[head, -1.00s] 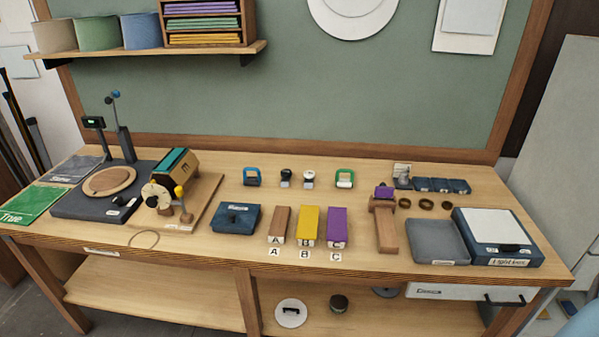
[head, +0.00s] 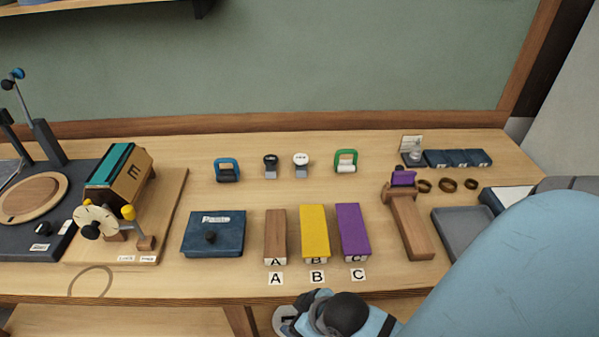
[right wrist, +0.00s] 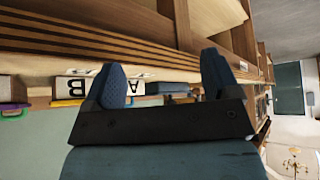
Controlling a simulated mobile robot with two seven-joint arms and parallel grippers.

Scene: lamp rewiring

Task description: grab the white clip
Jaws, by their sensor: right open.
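In the head view a small piece with a round white top (head: 301,160) stands at the back middle of the table. It looks like the white clip, but I cannot read its label. A similar piece with a black top (head: 271,161) stands to its left. My right gripper (head: 308,299) is low at the table's front edge, well apart from these pieces and partly hidden by its own wrist. In the right wrist view my right gripper (right wrist: 163,85) has its two blue fingers spread, with nothing between them. My left gripper is not in view.
A blue-handled piece (head: 227,172) and a green-handled piece (head: 346,157) stand on either side. Brown (head: 275,232), yellow (head: 314,230) and purple (head: 354,228) blocks lie in front, beside a blue box (head: 213,232). A wooden stand (head: 410,228) is at right.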

